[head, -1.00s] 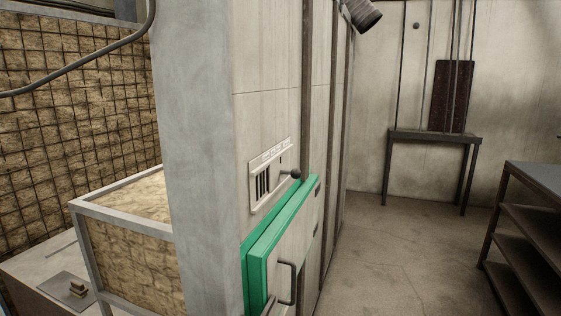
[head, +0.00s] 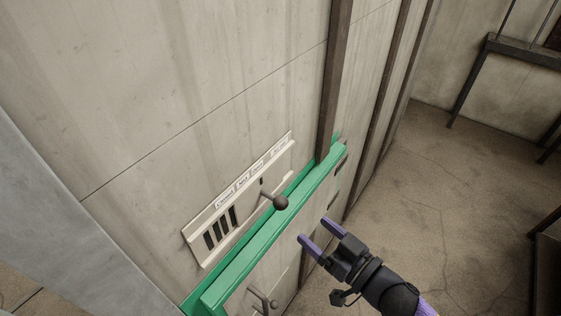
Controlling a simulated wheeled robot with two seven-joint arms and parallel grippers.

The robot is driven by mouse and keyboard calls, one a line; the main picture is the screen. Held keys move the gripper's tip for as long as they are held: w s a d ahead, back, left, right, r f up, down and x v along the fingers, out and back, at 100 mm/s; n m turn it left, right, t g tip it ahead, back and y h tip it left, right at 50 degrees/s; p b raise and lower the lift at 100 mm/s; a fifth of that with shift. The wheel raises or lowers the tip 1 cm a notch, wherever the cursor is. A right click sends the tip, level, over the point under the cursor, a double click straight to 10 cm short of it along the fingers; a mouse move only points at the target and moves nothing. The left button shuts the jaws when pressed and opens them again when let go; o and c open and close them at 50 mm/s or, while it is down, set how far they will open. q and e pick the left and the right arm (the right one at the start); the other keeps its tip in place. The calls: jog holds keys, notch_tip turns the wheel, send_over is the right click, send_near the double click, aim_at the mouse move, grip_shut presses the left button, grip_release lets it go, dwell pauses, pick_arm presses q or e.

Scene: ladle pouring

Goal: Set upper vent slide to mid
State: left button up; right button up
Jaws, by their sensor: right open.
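The upper vent slide is a pale plate (head: 238,199) on the wall, with several dark slots (head: 220,227) at its left part and a row of small labels along its top edge. A dark round knob (head: 281,202) on a short stem sticks out from the plate's right part. The labels are too small to read surely. My right gripper (head: 316,232), with purple fingertips, is open and empty. It is to the lower right of the knob and apart from it. My left gripper is not in view.
Dark vertical strips (head: 329,90) run up the wall to the right. A dark bench (head: 520,52) stands far right. The floor (head: 440,190) between is clear.

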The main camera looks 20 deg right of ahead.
aim_at(281, 201)
jog(key=x, duration=0.9)
jog(key=shift+w+a+r, duration=0.15)
jog(key=shift+a+r, duration=0.25)
jog(key=shift+a, duration=0.2)
grip_shut()
dwell(0.6)
